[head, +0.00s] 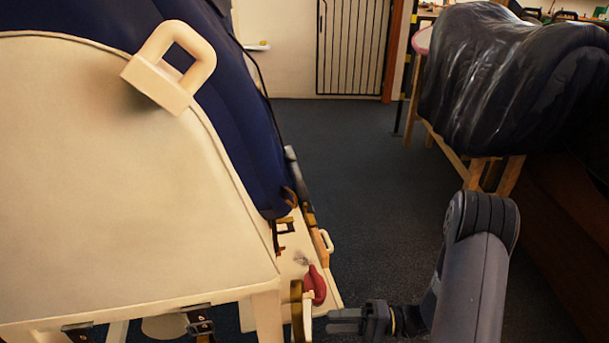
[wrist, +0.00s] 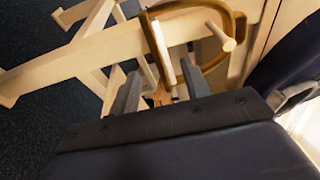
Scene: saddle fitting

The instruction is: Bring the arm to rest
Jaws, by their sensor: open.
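My gripper (head: 335,321) is at the bottom of the head view, right of the wooden stand. In the wrist view my gripper (wrist: 160,88) shows two dark fingers spread apart with a gap between them. A brown curved loop (wrist: 238,50) and a pale upright bar (wrist: 160,52) show just beyond and between the fingertips. I cannot tell whether either lies inside the jaws, but neither is clamped. In the head view the brown loop (head: 297,311) stands close left of the fingertips. My arm comes in from the lower right, bent at the elbow.
A cream panel (head: 110,180) with a cream handle (head: 172,67) and a navy padded body (head: 245,150) fill the left. A red piece (head: 315,286) sits on the pale stand (head: 268,315). A dark covered saddle (head: 500,85) stands at the right. Dark floor (head: 345,150) between is clear.

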